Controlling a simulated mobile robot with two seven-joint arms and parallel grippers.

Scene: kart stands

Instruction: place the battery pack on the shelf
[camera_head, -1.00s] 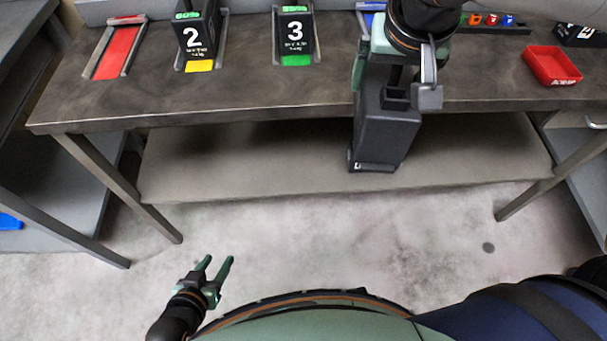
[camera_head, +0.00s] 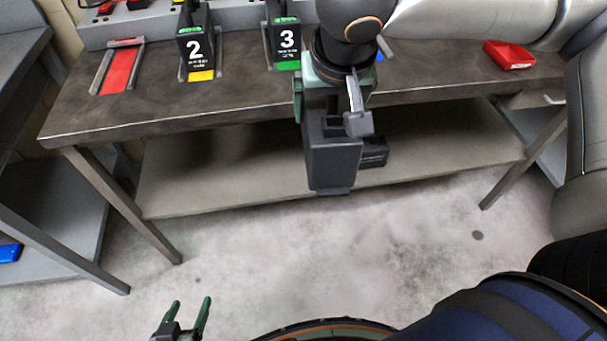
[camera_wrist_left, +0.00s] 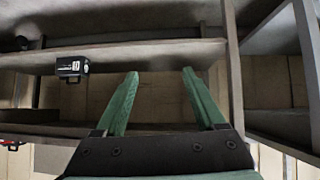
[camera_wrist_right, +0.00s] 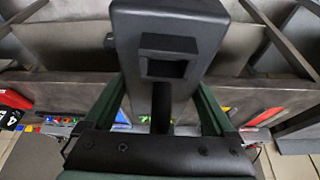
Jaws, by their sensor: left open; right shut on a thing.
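The dark grey battery pack (camera_head: 333,160) hangs in my right gripper (camera_head: 333,108). It is in front of the table, with its lower end before the lower shelf (camera_head: 235,172). I cannot tell whether it touches the shelf. In the right wrist view the pack (camera_wrist_right: 160,55) fills the middle, between the green fingers. A black box (camera_head: 374,152) shows on the lower shelf, partly hidden behind the held pack. My left gripper (camera_head: 191,304) is open and empty, low over the floor. In the left wrist view its fingers are apart.
On the tabletop (camera_head: 130,112) stand pack 2 (camera_head: 196,50) and pack 3 (camera_head: 284,38) in slots. Table legs flank the shelf. A black labelled box (camera_wrist_left: 72,67) shows at a shelf edge.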

